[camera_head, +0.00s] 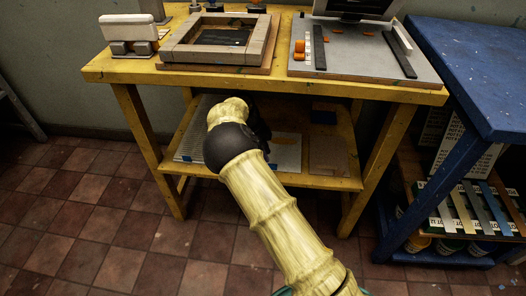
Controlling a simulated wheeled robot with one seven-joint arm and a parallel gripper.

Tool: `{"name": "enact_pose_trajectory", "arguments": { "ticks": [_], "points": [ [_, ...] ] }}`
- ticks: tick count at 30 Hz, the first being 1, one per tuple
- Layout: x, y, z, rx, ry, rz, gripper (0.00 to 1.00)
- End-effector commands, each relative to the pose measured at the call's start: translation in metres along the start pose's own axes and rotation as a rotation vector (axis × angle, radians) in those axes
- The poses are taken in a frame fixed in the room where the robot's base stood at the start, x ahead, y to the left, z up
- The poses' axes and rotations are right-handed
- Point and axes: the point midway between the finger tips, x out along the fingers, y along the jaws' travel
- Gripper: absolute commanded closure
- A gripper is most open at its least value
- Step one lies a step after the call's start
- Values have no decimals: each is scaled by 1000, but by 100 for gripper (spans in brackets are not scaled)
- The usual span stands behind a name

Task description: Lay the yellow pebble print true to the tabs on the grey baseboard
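The grey baseboard (350,62) lies on the right part of the yellow table. It bears small orange tabs (300,46), dark bars (319,48) and a dark screen (357,9) at its back edge, cut off by the picture's top. On the lower shelf, a pale sheet (287,155) with an orange-yellow patch lies partly behind my arm. I cannot tell whether it is the yellow pebble print. My arm reaches from the bottom toward the shelf. Dark parts of my gripper (260,122) show just beyond the arm's end, mostly hidden; its fingers and any hold are unclear.
A square block frame (176,52) and a cream object (128,48) stand on the table's left. Other sheets (328,155) lie on the lower shelf (315,182). A blue bench (475,70) with colour strips beneath stands right. The tiled floor is clear at left.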

Motion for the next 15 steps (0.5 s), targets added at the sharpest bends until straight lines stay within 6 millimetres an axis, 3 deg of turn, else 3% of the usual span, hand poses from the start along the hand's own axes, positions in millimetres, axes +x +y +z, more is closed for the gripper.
{"name": "enact_pose_trajectory", "arguments": {
  "ticks": [1,6,15],
  "points": [
    [13,0,2,1,0,1,75],
    [33,0,2,2,1,-1,75],
    [53,0,2,0,0,0,75]
  ]
}}
